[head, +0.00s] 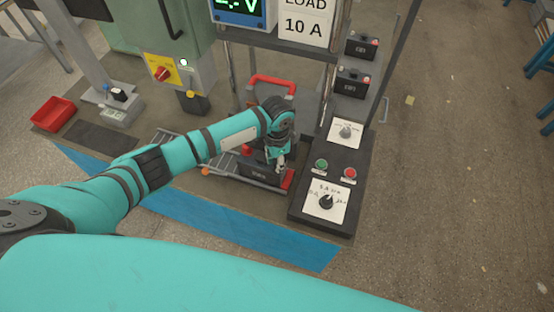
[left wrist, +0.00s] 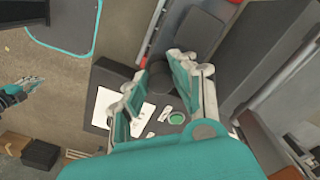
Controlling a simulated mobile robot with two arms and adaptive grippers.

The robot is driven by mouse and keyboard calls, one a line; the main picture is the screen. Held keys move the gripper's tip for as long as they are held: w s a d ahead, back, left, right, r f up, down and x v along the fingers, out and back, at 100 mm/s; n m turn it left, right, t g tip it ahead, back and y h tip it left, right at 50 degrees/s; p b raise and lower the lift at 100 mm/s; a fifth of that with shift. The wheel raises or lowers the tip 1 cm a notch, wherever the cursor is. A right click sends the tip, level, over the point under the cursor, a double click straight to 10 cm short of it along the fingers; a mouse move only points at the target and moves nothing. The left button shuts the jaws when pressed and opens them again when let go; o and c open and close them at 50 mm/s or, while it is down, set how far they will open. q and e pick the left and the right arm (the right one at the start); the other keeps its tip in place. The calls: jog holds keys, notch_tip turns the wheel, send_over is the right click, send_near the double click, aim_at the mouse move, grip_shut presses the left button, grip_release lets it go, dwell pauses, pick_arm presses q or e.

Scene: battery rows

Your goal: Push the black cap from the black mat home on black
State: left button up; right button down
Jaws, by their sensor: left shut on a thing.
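My left gripper (head: 279,164) is over the right part of a black battery (head: 258,171) lying in a metal rack, close to its red end (head: 288,180). In the left wrist view its two fingers (left wrist: 160,92) stand around a dark rounded thing (left wrist: 158,84), which I take to be the black cap; its outline is partly hidden by the fingers. I cannot tell whether it touches a battery post. The black mat (head: 100,137) on the left of the bench looks bare. My right gripper (left wrist: 30,84) shows small at the left edge of the left wrist view.
A control box (head: 325,201) with knobs and green and red buttons stands right of the battery. A red bar handle (head: 272,82) is behind it. A red bin (head: 53,114) is at the far left. Two small batteries (head: 352,82) stand at the back right.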

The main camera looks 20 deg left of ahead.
pick_arm(q)
jog(key=shift+f+b, duration=0.3)
jog(key=shift+f, duration=0.2)
dwell(0.8)
jog(key=o, duration=1.3)
jog(key=shift+w, duration=0.1)
jog(key=shift+r, duration=0.15)
jog(key=shift+r+p, duration=0.65)
jog(key=shift+p, duration=0.2)
jog(key=shift+r+p, duration=0.95)
jog(key=shift+p, duration=0.05)
jog(key=shift+r+p, duration=0.85)
jog(key=shift+p, duration=0.1)
jog(key=shift+r+p, duration=0.8)
jog(key=shift+r, duration=0.15)
